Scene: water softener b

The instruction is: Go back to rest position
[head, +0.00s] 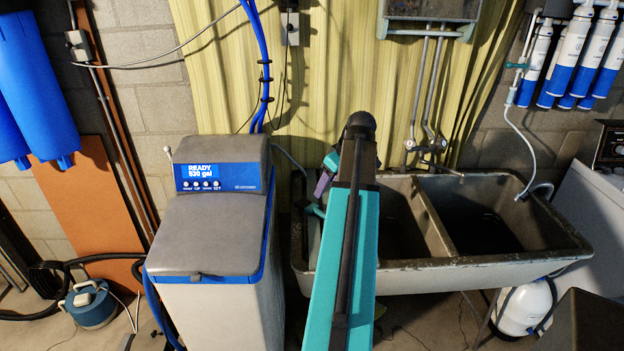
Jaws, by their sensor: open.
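The water softener (213,232) stands left of centre. It is a grey cabinet with its lid closed and a blue display panel (222,178) reading "READY 530 gal" above a row of small buttons. My teal arm rises from the bottom centre to a black elbow in front of the sink. My gripper (316,200) shows only in part, left of the arm, between the softener and the sink. It is open, and I see nothing held in it. The arm hides much of it, and its fingertips are hard to make out.
A double-basin sink (480,271) stands behind and right of my arm, below a tap (432,146). Blue hoses (262,60) run up behind the softener. A blue canister (90,304) and a black hose lie on the floor at left. A white appliance (590,205) stands at right.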

